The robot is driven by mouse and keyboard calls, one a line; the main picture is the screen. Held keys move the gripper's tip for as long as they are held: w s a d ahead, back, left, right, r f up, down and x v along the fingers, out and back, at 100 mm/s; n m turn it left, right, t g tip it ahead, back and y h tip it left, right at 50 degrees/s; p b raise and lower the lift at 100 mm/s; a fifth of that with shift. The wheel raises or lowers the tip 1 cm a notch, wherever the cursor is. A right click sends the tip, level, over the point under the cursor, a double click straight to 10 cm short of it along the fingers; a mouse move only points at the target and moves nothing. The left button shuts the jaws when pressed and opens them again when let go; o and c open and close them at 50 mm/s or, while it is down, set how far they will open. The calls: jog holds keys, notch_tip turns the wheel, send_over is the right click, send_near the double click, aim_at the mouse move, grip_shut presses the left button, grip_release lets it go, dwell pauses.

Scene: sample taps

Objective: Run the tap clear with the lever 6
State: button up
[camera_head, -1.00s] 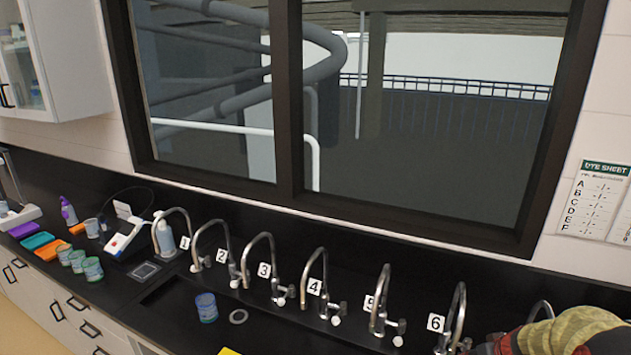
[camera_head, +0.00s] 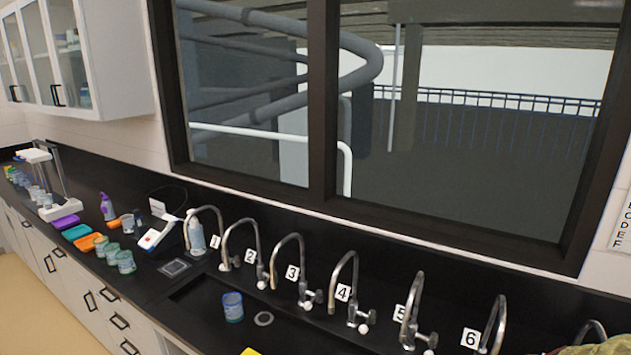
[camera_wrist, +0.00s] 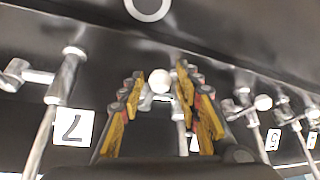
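The number 6 label (camera_head: 471,338) and the curved metal tap 6 (camera_head: 499,317) are at the lower right of the head view; the tap's lower part and lever are cut off there. In the wrist view, which is upside down, a lever with a white ball end (camera_wrist: 160,81) lies between my fingertips, in line with a tap between labels 7 and 5. My gripper (camera_wrist: 160,78) is open, its yellow-padded fingers on either side of the ball. I cannot tell whether either finger touches it. A partly hidden label shows behind the right finger.
Tap 5 (camera_head: 412,312) stands to the left of tap 6, with more taps further left. The number 7 label (camera_wrist: 74,127) and its tap are left of my gripper in the wrist view.

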jog(key=p+v, duration=0.1)
jog(key=v, duration=0.6)
jog(key=shift+p, duration=0.35)
jog(key=shift+r, duration=0.1)
jog(key=s+a+m+g+y, duration=0.2)
jog(key=s+a+m, duration=0.2)
jog(key=s+a, duration=0.3)
jog(key=s+a+r+n, duration=0.2)
jog(key=a+r, duration=0.3)
jog(key=a, duration=0.3)
jog(key=s+a+r+n+t+b, duration=0.1)
jog(key=s+a+r+n, duration=0.1)
jog(key=s+a+r, duration=0.3)
jog(key=s+a+r+n+h+b, duration=0.1)
jog(key=s+a+r, duration=0.3)
jog(key=a, duration=0.6)
jog(key=shift+s+a+r+n+t, duration=0.3)
jog(key=shift+a+r+n, duration=0.1)
jog(key=shift+r, duration=0.35)
